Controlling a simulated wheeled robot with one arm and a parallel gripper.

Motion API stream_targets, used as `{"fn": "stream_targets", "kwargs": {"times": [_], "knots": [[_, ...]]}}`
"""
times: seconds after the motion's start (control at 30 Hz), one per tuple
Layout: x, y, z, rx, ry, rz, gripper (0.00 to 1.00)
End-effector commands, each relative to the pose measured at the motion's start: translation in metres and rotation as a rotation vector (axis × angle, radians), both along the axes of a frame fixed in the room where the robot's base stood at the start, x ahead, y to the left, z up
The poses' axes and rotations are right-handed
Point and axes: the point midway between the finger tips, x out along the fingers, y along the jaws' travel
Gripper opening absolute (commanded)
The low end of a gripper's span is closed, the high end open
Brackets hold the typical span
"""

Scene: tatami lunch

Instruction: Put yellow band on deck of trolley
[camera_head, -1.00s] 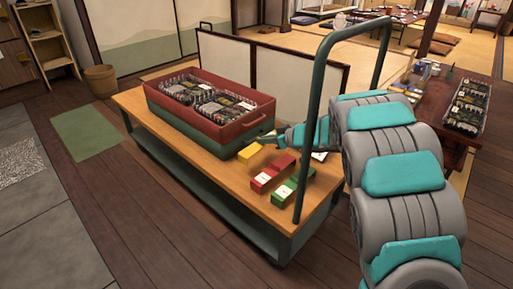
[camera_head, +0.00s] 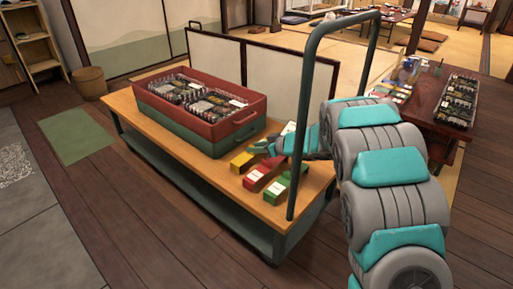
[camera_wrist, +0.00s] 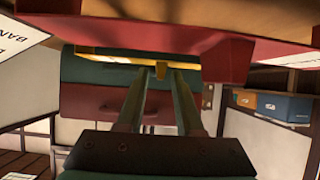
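The yellow band (camera_head: 243,162), a small block-like piece, appears to rest on the wooden deck (camera_head: 180,147) of the trolley, right of the crate. My gripper (camera_head: 262,147) is low over the deck, just behind and right of the yellow band in the head view. Whether they touch is unclear there. In the wrist view my two fingers (camera_wrist: 158,73) stand apart, with a narrow gap. A small yellow piece shows at their tips; I cannot tell if it belongs to the band. Nothing is clearly gripped.
A red block (camera_head: 263,176) and a green block (camera_head: 279,190) lie beside the yellow one. A red-over-green crate (camera_head: 205,130) of packed boxes fills the deck's middle. The trolley's tall handle (camera_head: 304,120) rises near my arm. A dark table (camera_head: 436,108) stands right.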

Motion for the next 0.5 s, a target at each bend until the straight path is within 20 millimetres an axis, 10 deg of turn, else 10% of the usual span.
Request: {"fn": "stream_targets", "kwargs": {"times": [0.5], "knots": [[-0.011,-0.017,0.015,-0.003,-0.002,-0.005,0.41]]}}
